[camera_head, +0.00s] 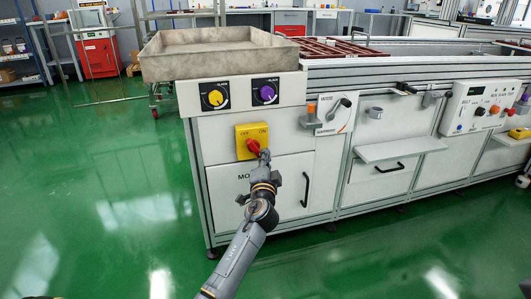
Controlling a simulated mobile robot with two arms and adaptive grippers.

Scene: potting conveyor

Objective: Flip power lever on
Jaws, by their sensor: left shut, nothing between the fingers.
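The power lever is a red handle (253,146) on a yellow plate (243,134) marked OFF on the left and ON on the right. The plate is on the white front panel of the conveyor's end cabinet. The red handle slants down to the right. My left gripper (264,156) is shut and empty, with its fingertips at the lower right end of the handle. I cannot tell whether they touch it. My right gripper does not show.
A yellow knob (215,98) and a purple knob (267,94) sit above the plate. A grey tray (215,69) rests on top. A mode lever (334,111) and a white shelf (402,149) are to the right. The green floor at left is clear.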

